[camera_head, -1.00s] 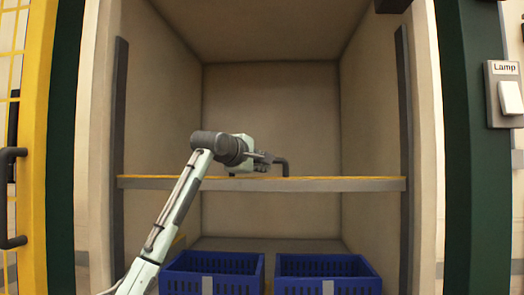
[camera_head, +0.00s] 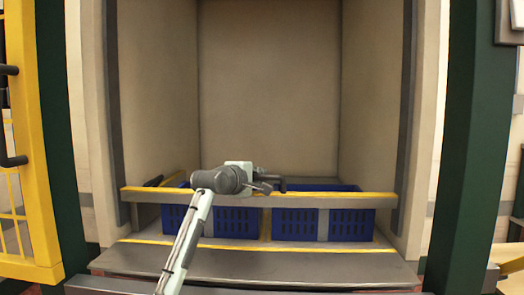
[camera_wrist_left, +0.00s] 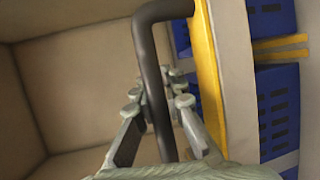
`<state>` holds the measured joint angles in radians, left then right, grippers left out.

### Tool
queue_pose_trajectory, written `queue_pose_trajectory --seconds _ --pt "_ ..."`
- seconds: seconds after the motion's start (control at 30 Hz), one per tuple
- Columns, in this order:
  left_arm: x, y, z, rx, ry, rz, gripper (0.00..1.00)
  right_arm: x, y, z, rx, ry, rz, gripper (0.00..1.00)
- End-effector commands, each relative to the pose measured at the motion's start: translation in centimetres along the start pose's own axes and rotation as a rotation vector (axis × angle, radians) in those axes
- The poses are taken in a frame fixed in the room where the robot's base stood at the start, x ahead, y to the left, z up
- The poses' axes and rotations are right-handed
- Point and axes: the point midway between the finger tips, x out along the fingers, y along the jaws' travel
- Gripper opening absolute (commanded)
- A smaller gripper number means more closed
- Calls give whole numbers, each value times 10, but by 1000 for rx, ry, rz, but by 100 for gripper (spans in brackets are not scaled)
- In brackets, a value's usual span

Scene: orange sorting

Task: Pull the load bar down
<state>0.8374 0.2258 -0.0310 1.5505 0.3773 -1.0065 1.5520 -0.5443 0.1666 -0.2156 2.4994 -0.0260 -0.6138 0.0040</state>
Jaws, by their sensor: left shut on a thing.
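The load bar (camera_head: 345,199) is a grey beam with a yellow top edge, spanning the opening of the beige cabinet in the head view. A dark bent handle (camera_head: 281,183) stands on it near the middle. My left gripper (camera_head: 266,184) is at this handle, just above the bar. In the left wrist view the handle (camera_wrist_left: 150,65) passes between the fingers of my left gripper (camera_wrist_left: 158,108), which is shut on it. The bar (camera_wrist_left: 209,70) shows beside it with its yellow strip. My right gripper is not in view.
Two blue crates (camera_head: 237,223) (camera_head: 323,225) stand behind and below the bar. A grey ledge with a yellow stripe (camera_head: 250,262) lies in front of them. A yellow gate frame (camera_head: 36,190) stands at left, and dark green posts (camera_head: 470,150) flank the opening.

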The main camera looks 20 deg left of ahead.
Motion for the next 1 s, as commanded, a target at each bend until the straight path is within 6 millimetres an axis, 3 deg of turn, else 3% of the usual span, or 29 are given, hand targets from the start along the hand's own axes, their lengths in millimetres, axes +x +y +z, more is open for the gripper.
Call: queue_pose_trajectory --seconds 0.1,0.3,0.8,0.83,0.9,1.0 --pt "4 -25 0 -2 -2 1 0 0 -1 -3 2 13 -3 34" --pt "9 -49 -3 -1 -2 4 0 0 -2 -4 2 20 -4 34" --pt "12 -61 -3 0 -2 -3 0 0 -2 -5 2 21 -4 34" --pt "12 -62 -3 0 -3 -3 10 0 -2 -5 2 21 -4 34" --pt "12 -62 -3 0 -3 -5 19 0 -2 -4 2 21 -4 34" --pt "12 -61 -3 0 -2 -3 22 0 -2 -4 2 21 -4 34"
